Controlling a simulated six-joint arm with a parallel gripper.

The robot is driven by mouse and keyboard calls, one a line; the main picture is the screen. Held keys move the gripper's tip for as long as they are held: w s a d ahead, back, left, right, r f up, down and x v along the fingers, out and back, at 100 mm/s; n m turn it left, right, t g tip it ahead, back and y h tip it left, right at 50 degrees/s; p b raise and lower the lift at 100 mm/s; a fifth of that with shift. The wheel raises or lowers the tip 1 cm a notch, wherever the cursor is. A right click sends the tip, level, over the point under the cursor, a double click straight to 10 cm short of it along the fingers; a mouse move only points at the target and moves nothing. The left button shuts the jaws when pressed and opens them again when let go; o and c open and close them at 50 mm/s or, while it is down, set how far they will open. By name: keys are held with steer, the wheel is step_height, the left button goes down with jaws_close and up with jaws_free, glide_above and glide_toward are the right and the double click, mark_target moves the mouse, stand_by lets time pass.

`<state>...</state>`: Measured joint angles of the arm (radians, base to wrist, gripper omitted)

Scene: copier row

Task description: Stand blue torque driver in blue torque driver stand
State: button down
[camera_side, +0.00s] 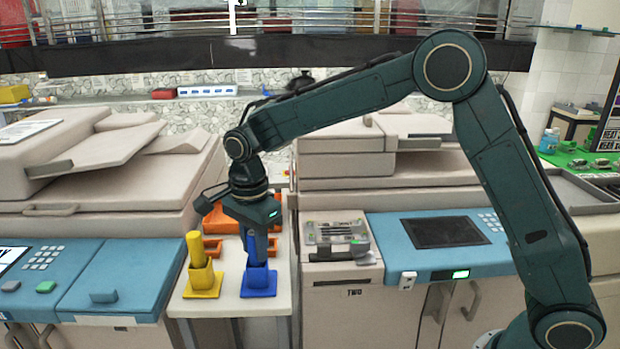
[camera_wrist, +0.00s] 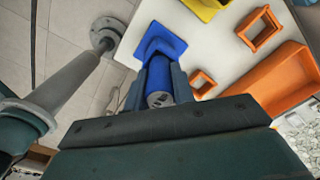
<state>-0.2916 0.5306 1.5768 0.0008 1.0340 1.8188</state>
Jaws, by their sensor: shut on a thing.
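The blue torque driver (camera_side: 249,246) is upright between the fingers of my gripper (camera_side: 258,254), which is shut on it. The driver's end also shows between the fingers in the wrist view (camera_wrist: 160,97). The blue torque driver stand (camera_side: 258,284) is directly below, on the white table, and its base shows past the fingers in the wrist view (camera_wrist: 161,38). The driver's lower end is at the stand's socket and lines up with it. The fingers and socket walls hide how deep it sits.
A yellow driver (camera_side: 194,249) stands in a yellow stand (camera_side: 202,282) just left of the blue one. An orange bin (camera_side: 225,250) and small orange trays (camera_wrist: 261,29) lie behind. Copiers flank the narrow white table (camera_side: 228,304), whose front edge is close to the stands.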

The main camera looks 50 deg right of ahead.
steer(key=c, duration=1.1)
jaws_free()
steer(key=shift+f, duration=0.1)
step_height(320, 180, up, 14)
